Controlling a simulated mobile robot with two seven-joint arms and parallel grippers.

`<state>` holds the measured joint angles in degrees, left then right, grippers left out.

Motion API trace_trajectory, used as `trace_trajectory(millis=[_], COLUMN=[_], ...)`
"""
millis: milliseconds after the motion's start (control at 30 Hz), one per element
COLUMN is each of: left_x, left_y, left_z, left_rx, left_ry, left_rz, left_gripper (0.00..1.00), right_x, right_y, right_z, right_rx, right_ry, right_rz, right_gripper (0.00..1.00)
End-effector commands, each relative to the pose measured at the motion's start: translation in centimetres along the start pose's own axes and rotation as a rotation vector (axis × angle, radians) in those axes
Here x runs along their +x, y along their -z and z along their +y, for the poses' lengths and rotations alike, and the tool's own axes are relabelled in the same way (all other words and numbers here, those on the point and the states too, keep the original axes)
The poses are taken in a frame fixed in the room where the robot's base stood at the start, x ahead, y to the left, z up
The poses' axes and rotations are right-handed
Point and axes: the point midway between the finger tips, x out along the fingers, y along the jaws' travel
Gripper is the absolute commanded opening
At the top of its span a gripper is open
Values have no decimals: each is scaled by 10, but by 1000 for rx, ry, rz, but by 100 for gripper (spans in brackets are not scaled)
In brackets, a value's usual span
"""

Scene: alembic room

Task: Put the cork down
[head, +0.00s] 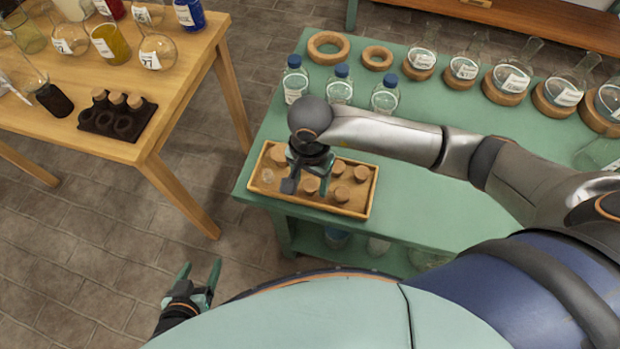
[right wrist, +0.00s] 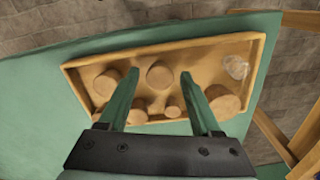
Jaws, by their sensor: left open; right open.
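A shallow wooden tray (head: 372,196) near the front left corner of the green table holds several corks, among them one cork (head: 361,173) at its right side. My right gripper (head: 304,184) is over the tray, pointing down, open. In the right wrist view, one cork (right wrist: 160,74) shows between the tips of its open fingers (right wrist: 158,76); neither finger visibly grips it. Other corks (right wrist: 222,101) lie around the fingers, some partly hidden behind them. A small clear round thing (right wrist: 236,66) also lies in the tray. My left gripper (head: 201,268) is open and empty above the floor.
Blue-capped bottles (head: 340,86) and cork rings (head: 328,46) stand behind the tray on the green table (head: 420,200). Round flasks (head: 510,82) sit on rings along its back. A wooden table (head: 190,45) at left carries flasks and a dark cork holder (head: 117,115).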

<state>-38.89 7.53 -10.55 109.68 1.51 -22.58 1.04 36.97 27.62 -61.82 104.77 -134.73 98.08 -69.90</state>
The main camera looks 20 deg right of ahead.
Motion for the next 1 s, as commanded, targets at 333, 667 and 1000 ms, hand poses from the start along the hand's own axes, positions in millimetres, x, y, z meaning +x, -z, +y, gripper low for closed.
trace_trajectory(millis=[333,667,1000], left_x=[0,4,4], left_y=[0,-4,-5], left_z=[0,0,0], left_rx=[0,0,0], left_ry=[0,0,0], left_rz=[1,0,0], left_gripper=[73,73,73], right_x=[-39,-105,-124], right_y=[1,1,0], right_z=[-2,-1,0], right_rx=[-2,-1,1], right_ry=[6,4,-1], right_rz=[3,2,0], right_gripper=[65,65,65])
